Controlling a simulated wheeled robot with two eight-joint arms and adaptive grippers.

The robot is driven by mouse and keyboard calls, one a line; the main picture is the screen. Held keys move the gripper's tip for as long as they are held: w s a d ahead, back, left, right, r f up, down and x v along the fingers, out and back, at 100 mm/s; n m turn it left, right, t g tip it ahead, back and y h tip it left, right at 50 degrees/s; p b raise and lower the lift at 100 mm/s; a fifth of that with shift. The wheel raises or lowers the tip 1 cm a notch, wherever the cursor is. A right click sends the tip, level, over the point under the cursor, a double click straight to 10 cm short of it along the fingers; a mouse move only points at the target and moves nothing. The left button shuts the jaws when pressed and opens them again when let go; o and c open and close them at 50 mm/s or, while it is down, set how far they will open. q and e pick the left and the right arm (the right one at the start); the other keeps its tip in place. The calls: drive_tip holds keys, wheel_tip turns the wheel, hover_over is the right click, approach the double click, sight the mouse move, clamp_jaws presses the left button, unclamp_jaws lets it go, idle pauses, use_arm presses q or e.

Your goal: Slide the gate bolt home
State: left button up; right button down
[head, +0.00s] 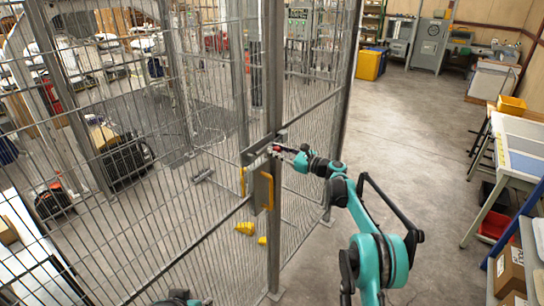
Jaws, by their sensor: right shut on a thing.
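The gate bolt (262,149) is a grey metal bar lying across the gate's edge and the post, at about mid-height of the mesh fence. My right gripper (279,150) reaches in from the right and is shut on the bolt at its right end. The jaws hide the part they hold, and how far the bolt reaches into its keeper is too small to tell. Yellow pull handles (267,190) sit on the metal plate just below the bolt. My left gripper is out of view; only a bit of my left arm shows at the bottom edge.
The mesh fence (180,235) fills the left half, with machines behind it. Yellow pieces (245,228) lie on the floor behind the mesh. A workbench (520,145) and a cardboard box (510,268) stand at the right. The concrete floor between is clear.

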drive_tip(key=shift+w+d, duration=0.15)
drive_tip(key=shift+d, duration=0.1)
drive_tip(key=shift+a+r, duration=0.15)
drive_tip(key=shift+a, duration=0.05)
drive_tip(key=shift+d, duration=0.15)
drive_tip(key=c, duration=1.2)
unclamp_jaws()
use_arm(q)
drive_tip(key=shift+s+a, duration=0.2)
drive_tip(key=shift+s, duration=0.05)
use_arm(e)
drive_tip(key=shift+d, duration=0.1)
drive_tip(key=v, duration=1.2)
